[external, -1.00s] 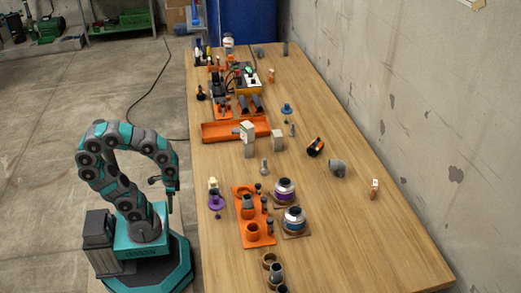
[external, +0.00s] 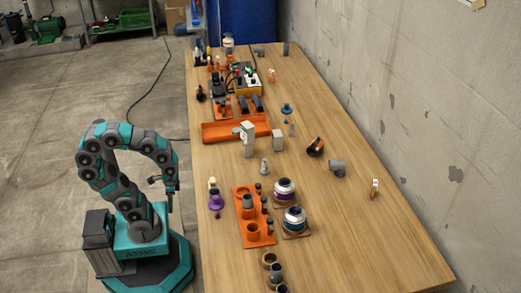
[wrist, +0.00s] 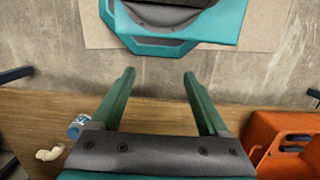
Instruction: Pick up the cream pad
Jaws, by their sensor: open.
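I cannot tell for sure which thing is the cream pad. A small cream piece (external: 212,182) stands by the purple spool (external: 216,201) near the table's left edge. Another small cream piece (external: 375,184) with orange on it is at the right side of the table. In the wrist view a cream curved piece (wrist: 50,153) lies at lower left. My gripper (external: 170,203) hangs beside the table's left edge, apart from these pieces. In the wrist view its fingers (wrist: 159,75) are spread, with nothing between them.
An orange plate (external: 251,226) with grey fittings stands near the spool. Two banded round parts (external: 285,190) are right of it. Pale blocks (external: 248,139) and an orange tray (external: 225,133) are farther back. The table's right front (external: 370,250) is clear. A concrete wall runs along the right.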

